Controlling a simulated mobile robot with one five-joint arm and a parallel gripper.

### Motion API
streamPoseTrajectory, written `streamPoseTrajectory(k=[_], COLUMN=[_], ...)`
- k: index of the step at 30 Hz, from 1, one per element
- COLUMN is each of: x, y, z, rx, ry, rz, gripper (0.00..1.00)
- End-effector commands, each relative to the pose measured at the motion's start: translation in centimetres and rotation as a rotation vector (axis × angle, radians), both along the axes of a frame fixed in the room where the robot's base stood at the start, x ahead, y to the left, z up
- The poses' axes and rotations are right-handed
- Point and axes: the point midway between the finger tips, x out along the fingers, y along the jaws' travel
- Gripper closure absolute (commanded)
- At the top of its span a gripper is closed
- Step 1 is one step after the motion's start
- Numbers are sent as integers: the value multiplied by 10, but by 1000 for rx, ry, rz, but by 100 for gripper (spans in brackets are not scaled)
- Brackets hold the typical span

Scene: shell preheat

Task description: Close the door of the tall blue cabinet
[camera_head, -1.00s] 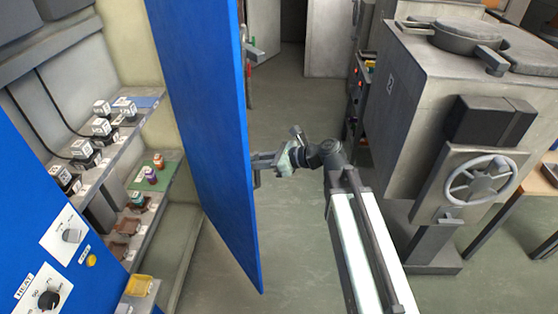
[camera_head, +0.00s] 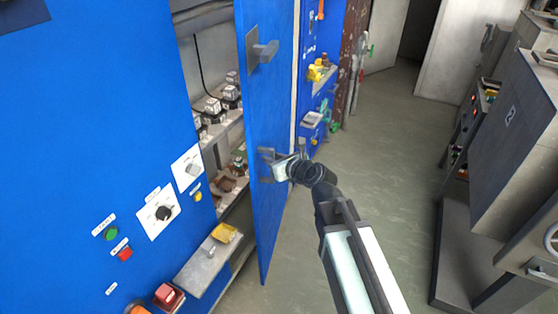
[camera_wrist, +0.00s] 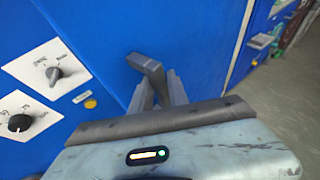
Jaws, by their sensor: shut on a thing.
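The blue cabinet door (camera_head: 272,110) stands partly open, its edge turned toward me, with shelves showing through the gap on its left. The wrist view shows its blue face (camera_wrist: 150,30). The door carries an upper grey handle (camera_head: 264,52) and a lower grey handle (camera_head: 266,155). My gripper (camera_head: 276,168) is at the lower handle. In the wrist view the fingers of my gripper (camera_wrist: 158,92) are shut on this handle (camera_wrist: 149,72). The tall blue cabinet body (camera_head: 90,120) fills the left side of the head view.
Inside the cabinet are shelves with gauges (camera_head: 214,108). Grey machines (camera_head: 515,150) stand at the right. The floor (camera_head: 385,150) between is clear.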

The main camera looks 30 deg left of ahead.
Motion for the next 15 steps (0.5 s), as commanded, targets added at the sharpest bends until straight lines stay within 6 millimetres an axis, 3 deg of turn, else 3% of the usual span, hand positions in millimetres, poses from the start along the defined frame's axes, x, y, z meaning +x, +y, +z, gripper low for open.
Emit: streamPoseTrajectory(k=[12, 13, 14, 15], x=[-4, -4, -4, -5], y=[11, 11, 11, 11], z=[1, 1, 1, 1], rx=[3, 3, 3, 3], ry=[-5, -5, -5, -6], rz=[6, 6, 6, 7], gripper=[100, 74, 66, 64])
